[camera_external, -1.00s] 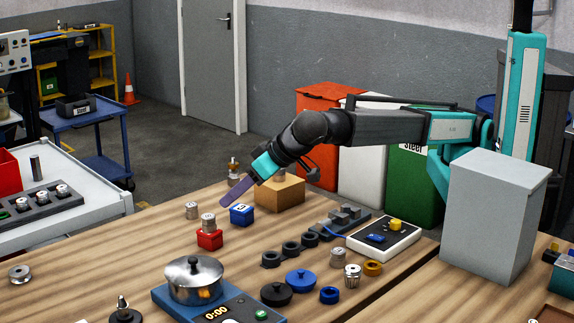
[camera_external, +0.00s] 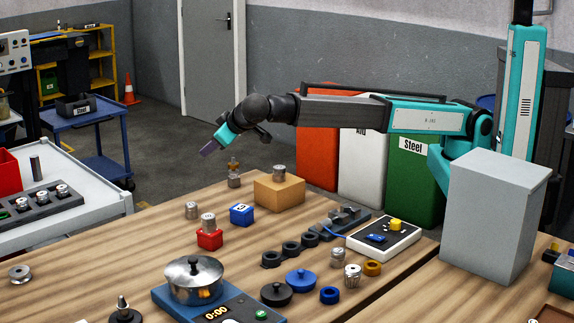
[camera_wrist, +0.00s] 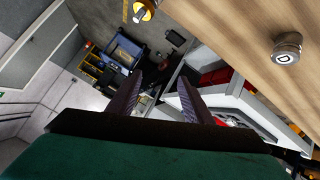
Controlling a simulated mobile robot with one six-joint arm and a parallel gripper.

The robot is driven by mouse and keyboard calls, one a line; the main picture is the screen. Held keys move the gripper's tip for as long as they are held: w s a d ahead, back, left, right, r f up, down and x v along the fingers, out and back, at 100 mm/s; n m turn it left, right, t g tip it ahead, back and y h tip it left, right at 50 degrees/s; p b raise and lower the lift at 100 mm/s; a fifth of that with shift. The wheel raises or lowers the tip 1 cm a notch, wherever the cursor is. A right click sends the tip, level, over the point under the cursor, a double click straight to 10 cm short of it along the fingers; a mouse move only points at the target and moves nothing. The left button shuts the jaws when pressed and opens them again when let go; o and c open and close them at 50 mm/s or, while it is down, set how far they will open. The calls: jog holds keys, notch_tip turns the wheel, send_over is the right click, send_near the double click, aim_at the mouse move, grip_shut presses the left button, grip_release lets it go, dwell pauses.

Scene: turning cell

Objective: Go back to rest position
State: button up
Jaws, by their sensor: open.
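My gripper (camera_external: 209,149) is raised above the far edge of the wooden table in the external view, and its tip points down and left. In the wrist view my gripper (camera_wrist: 160,88) shows two dark fingers spread apart, with nothing between them. It touches nothing. Below it, a brass-topped metal part (camera_external: 234,176) stands on the table. A tan block (camera_external: 279,194) with a small metal part (camera_external: 279,172) on top stands just right of that.
The wooden table (camera_external: 130,245) holds a red block (camera_external: 209,239), a blue block (camera_external: 242,215), a lidded pot (camera_external: 194,279) and a switch box (camera_external: 384,240). A tall grey box (camera_external: 490,220) stands near my base. Bins, including the green one (camera_external: 413,175), stand behind.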

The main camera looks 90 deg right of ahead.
jog(key=s+d+f+g+h+p, duration=0.1)
jog(key=s+d+g+h+p, duration=0.15)
jog(key=d, duration=2.65)
jog(key=s+d+f+n+g, duration=0.2)
jog(key=s+d+f, duration=0.5)
jog(key=f, duration=0.4)
jog(key=s+a+f+n+g+y+b, duration=0.1)
jog(key=s+f+y, duration=0.1)
jog(key=s+f, duration=0.7)
jog(key=s+a+f+n+g+y, duration=0.15)
jog(key=s+f, duration=0.25)
jog(key=f, duration=1)
jog(key=s+f+n+g+y+b, duration=0.1)
jog(key=s+f+y, duration=0.1)
jog(key=s+f, duration=0.7)
jog(key=s+a+f+g+y+b, duration=0.1)
jog(key=s+a+f, duration=0.3)
jog(key=s, duration=0.4)
jog(key=s+a+f+m+g+y+b, duration=0.1)
jog(key=s+a+f+g+y, duration=0.1)
jog(key=s+a+f, duration=0.2)
jog(key=s+a+f+g+y+b, duration=0.1)
jog(key=s+a+f+y, duration=0.1)
jog(key=s+a+f, duration=0.3)
jog(key=s+f, duration=0.3)
jog(key=s, duration=0.4)
jog(key=shift+s+f+g, duration=0.15)
jog(key=shift+s+g, duration=0.15)
jog(key=shift+s, duration=0.1)
